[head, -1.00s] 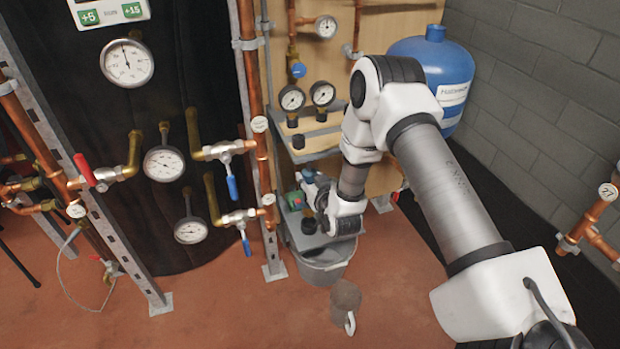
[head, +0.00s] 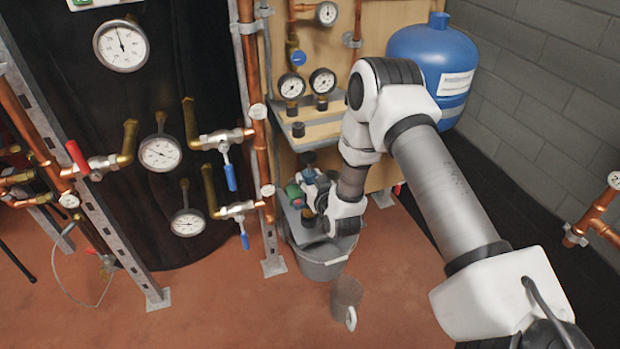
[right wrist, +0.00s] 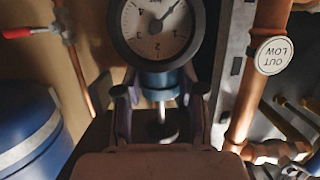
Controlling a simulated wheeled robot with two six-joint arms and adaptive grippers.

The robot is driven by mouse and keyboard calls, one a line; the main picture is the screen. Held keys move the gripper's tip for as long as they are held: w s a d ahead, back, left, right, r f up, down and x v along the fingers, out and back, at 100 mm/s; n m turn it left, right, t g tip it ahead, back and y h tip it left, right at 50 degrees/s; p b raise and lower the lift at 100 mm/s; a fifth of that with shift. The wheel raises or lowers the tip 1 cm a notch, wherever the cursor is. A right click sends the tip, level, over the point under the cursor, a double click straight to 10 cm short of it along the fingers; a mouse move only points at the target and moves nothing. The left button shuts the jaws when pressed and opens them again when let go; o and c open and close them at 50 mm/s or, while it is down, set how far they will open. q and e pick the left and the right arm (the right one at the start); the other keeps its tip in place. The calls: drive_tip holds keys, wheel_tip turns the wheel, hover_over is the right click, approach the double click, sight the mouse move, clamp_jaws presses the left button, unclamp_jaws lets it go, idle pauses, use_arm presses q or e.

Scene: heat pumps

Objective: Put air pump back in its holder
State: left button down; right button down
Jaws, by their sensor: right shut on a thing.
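My right gripper (head: 310,193) is low by the wall, in front of the wooden panel and above the grey bucket. In the right wrist view its fingers (right wrist: 160,95) are shut on the teal neck of a thing with a round white gauge in a dark rim (right wrist: 157,22). I take this for the air pump; in the head view the gripper and wrist hide most of it. A grey shelf (head: 330,128) above the gripper carries two small gauge-topped units (head: 291,86) and a black fitting (head: 298,129). I cannot tell which part is the holder. My left gripper is not in view.
Copper pipe (head: 256,90) and valves stand to the left, a blue tank (head: 431,62) to the right.

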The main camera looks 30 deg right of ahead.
drive_tip(key=shift+f+b, duration=0.9)
drive_tip(key=shift+f, duration=0.9)
idle(1.9)
drive_tip(key=c, duration=0.6)
unclamp_jaws()
drive_tip(key=shift+f, duration=0.1)
drive_tip(key=shift+p+v, duration=0.95)
drive_tip(key=shift+v, duration=0.55)
drive_tip(key=p+v, duration=0.2)
drive_tip(key=v, duration=0.3)
drive_tip(key=shift+s+a, duration=0.15)
drive_tip(key=shift+s, duration=0.1)
